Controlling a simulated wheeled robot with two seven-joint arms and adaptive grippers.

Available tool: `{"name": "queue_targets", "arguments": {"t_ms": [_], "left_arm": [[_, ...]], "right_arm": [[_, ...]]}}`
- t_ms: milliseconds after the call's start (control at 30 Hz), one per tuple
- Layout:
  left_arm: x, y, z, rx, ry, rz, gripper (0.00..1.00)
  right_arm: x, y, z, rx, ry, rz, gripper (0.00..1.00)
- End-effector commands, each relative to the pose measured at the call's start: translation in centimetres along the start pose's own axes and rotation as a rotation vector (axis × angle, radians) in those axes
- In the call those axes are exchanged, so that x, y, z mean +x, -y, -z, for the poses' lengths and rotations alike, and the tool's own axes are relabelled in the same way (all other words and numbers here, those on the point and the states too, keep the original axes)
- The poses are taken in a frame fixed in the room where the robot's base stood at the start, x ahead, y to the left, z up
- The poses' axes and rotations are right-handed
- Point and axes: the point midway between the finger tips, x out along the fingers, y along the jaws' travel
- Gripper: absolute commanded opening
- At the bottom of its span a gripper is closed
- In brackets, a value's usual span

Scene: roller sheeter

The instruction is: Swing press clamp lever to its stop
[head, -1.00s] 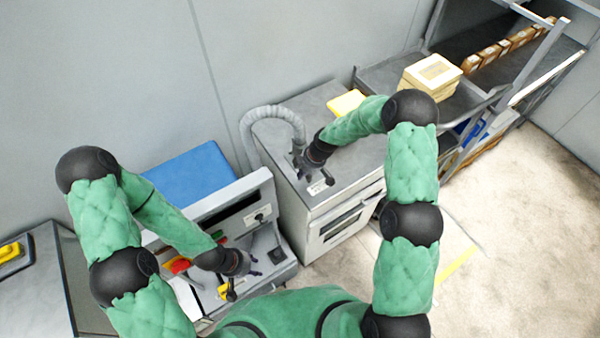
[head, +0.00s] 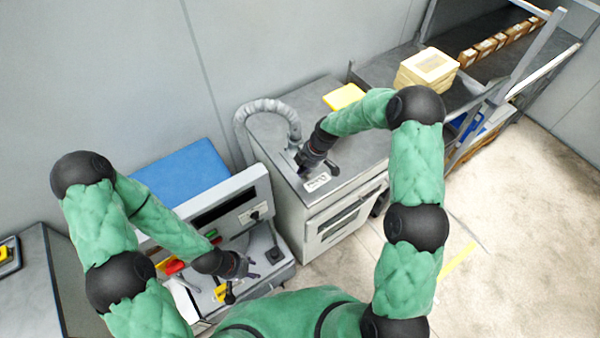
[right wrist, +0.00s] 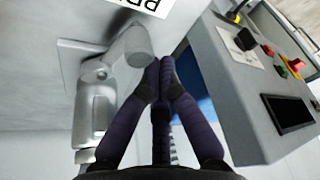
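A grey metal lever with a cylindrical end (right wrist: 131,46) stands out from the press cabinet top, next to a printed label, in the right wrist view. It looks like the clamp lever; in the head view my right gripper and wrist mostly hide it. My right gripper (right wrist: 163,68) has its fingertips together with nothing visible between them, just beside the lever's end. I cannot tell whether they touch. In the head view this gripper (head: 304,166) is low over the cabinet top. My left gripper (head: 240,281) has its fingers spread, near the front of the sheeter panel.
The grey cabinet (head: 350,185) carries a corrugated hose (head: 268,105) and a yellow pad (head: 344,97). The sheeter (head: 262,190) with its blue top (head: 183,172) stands to its left. Floor at right is clear.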

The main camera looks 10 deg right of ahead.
Motion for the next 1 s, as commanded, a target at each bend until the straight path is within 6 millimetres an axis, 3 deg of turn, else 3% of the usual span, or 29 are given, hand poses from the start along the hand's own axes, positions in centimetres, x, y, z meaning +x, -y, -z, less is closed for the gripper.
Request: {"name": "queue_targets", "arguments": {"t_ms": [100,400,800,1000], "left_arm": [[2.1,0.7,0.1,0.0,0.0,0.0,0.4],[5.1,1.8,0.2,0.0,0.0,0.0,0.4],[7.0,2.5,0.3,0.0,0.0,0.0,0.4],[7.4,2.6,0.3,0.0,0.0,0.0,0.4]], "right_arm": [[0.3,-0.1,-0.9,-0.091,-0.001,0.028,0.0],[-0.4,-0.2,-2.5,-0.362,0.0,0.125,0.0],[-1.2,-0.9,-4.1,-0.663,0.0,0.232,0.0],[-1.5,-1.2,-4.6,-0.686,0.0,0.24,0.0]]}}
